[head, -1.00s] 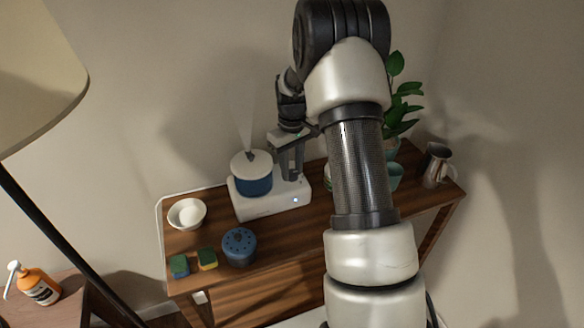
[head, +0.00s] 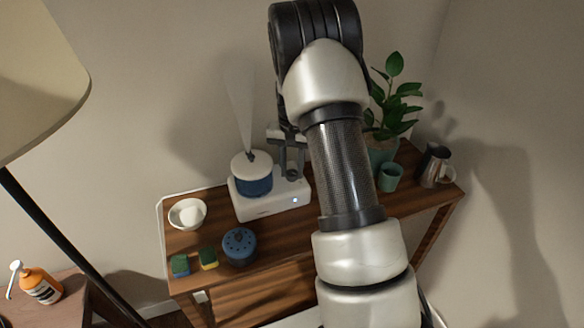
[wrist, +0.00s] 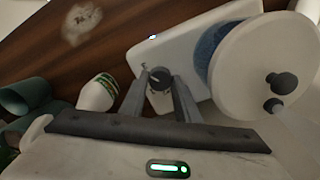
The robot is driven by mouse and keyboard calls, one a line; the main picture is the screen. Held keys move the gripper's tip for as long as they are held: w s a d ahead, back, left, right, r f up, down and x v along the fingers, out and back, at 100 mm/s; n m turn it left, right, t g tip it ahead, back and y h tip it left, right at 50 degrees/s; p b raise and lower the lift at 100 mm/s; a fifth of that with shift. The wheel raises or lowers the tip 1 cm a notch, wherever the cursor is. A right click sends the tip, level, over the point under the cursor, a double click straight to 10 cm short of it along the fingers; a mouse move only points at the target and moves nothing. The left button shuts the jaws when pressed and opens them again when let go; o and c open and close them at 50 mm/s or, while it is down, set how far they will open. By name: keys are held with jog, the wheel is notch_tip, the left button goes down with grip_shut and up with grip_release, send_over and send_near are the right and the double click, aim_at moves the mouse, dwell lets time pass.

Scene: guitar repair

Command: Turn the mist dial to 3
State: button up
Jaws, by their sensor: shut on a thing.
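The mist humidifier has a white base (head: 262,208) on the wooden table, with a round blue tank (head: 256,184) under a white lid. Mist rises from the dark spout on the lid. A small light glows on the base's front. In the wrist view, the dark round mist dial (wrist: 160,80) sits on the white base (wrist: 180,42), with a small pale mark on it. My gripper (wrist: 161,76) has its two fingers around the dial, shut on it. I cannot read the dial's setting.
A green cup (head: 391,184), a potted plant (head: 397,105) and a metal pitcher (head: 432,178) stand to the right.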

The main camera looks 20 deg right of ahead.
aim_at(292, 173)
jog(key=shift+m, duration=0.6)
jog(key=o, duration=1)
jog(key=shift+o, duration=0.2)
notch_tip(292, 173, up, 18)
jog(key=p, duration=0.1)
jog(key=shift+f+p, duration=0.25)
jog(key=shift+p, duration=0.05)
